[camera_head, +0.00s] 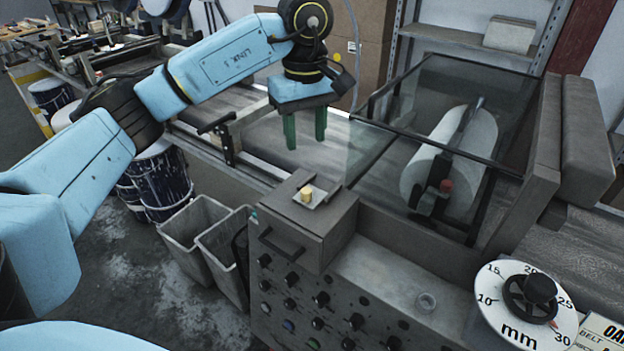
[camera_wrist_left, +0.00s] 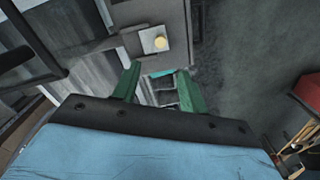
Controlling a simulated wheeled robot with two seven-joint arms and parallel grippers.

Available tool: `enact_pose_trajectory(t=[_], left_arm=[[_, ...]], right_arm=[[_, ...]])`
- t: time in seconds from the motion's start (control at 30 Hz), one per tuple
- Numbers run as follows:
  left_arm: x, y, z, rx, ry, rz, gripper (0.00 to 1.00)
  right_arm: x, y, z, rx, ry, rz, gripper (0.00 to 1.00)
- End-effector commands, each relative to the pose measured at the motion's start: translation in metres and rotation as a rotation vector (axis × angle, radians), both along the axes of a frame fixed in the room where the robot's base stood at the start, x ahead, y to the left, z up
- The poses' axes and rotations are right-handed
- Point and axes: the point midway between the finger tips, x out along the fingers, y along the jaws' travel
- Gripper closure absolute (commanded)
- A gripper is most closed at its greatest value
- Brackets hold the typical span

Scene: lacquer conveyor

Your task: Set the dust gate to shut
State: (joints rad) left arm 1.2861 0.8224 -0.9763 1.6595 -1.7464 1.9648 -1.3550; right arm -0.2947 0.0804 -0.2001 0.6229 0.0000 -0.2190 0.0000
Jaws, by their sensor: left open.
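My left gripper (camera_head: 305,142) hangs fingers down above the belt, left of the glass hood. Its two green fingers are apart with nothing between them. A small yellow knob (camera_head: 306,194) stands on a pale square plate (camera_head: 317,201) on top of a grey box (camera_head: 335,220), nearer the camera than the gripper. In the left wrist view the knob (camera_wrist_left: 160,43) shows just beyond the open fingertips (camera_wrist_left: 159,72), apart from them. No label marks the dust gate, so I cannot tell whether this knob belongs to it. My right gripper is out of view.
A glass hood (camera_head: 440,105) covers a white roller (camera_head: 450,160). A control panel with several black knobs (camera_head: 321,299) and a mm dial (camera_head: 529,300) fills the front. Two grey bins (camera_head: 197,225) stand on the floor at left. The air above the grey box is clear.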

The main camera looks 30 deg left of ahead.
Motion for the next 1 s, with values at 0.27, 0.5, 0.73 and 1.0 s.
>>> enact_pose_trajectory(t=[0.27, 0.5, 0.73, 1.0], left_arm=[[-0.002, -0.001, -0.050, -0.001, 0.008, 0.000, 0.57], [-0.001, -0.001, -0.099, -0.002, 0.006, 0.000, 0.57], [-0.001, -0.001, -0.125, -0.003, 0.003, 0.001, 0.57], [0.000, -0.001, -0.130, -0.004, 0.001, 0.000, 0.57]], right_arm=[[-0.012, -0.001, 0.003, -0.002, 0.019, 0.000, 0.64], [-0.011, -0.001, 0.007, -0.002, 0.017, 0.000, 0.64], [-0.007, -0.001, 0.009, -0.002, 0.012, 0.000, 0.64], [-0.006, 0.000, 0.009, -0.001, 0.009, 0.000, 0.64]])
